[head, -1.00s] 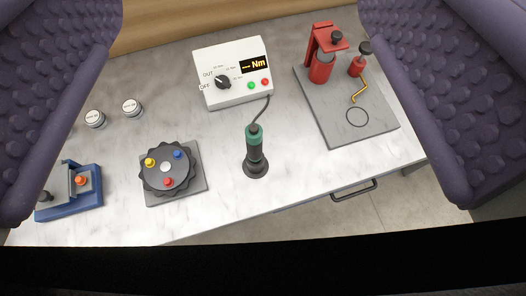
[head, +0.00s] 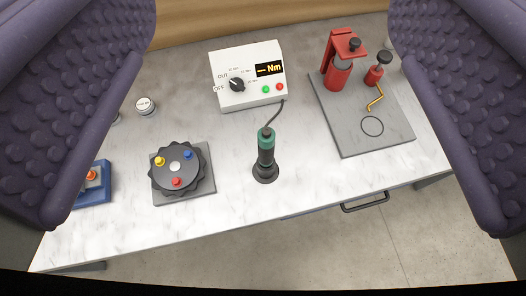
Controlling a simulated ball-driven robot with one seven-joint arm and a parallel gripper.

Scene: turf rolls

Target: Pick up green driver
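The green driver (head: 266,154) stands upright in a dark round base near the front edge of the table, just right of the picture's middle. It has a green upper part and a black lower body. A dark cable runs from its top to a white control box (head: 249,76) behind it. The two purple, bumpy fingers of my gripper (head: 268,222) show at the left and right sides of the head view. They are wide apart, with nothing between them touching either one. The driver stands in the gap, apart from both fingers.
A black dial with coloured knobs (head: 177,167) sits left of the driver. A blue fixture (head: 93,190) is partly hidden by the left finger. A grey plate (head: 360,130) with red fixtures stands right. A white-topped cylinder (head: 146,105) is at left. A drawer handle (head: 365,203) juts from the front.

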